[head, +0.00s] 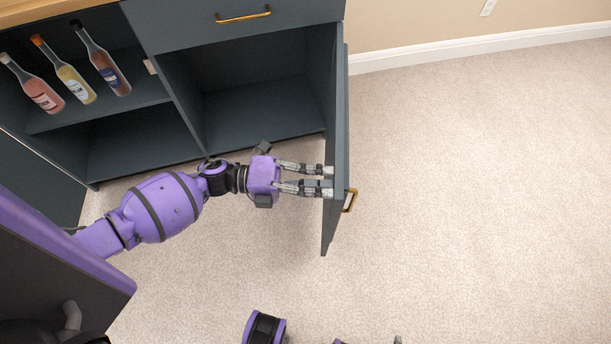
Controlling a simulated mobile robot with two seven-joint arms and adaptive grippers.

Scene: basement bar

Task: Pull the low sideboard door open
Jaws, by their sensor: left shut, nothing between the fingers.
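The low sideboard (265,100) is dark blue-grey with a wooden top. Its right door (340,130) stands wide open, swung out from the right side, seen nearly edge-on. A brass handle (350,200) is on the door's outer face. My left gripper (331,180) is shut and empty. Its fingertips are at the door's inner face, on the side away from the handle, and seem to touch it. Only slivers of my right arm show at the bottom edge, and its gripper's fingers cannot be made out clearly.
Several compartments of the sideboard are exposed; bottles (75,80) lie or stand on the left shelf. A closed drawer with a brass handle (243,15) is above. A dark panel (40,180) stands at lower left. Carpet (480,200) right of the door is clear up to the wall.

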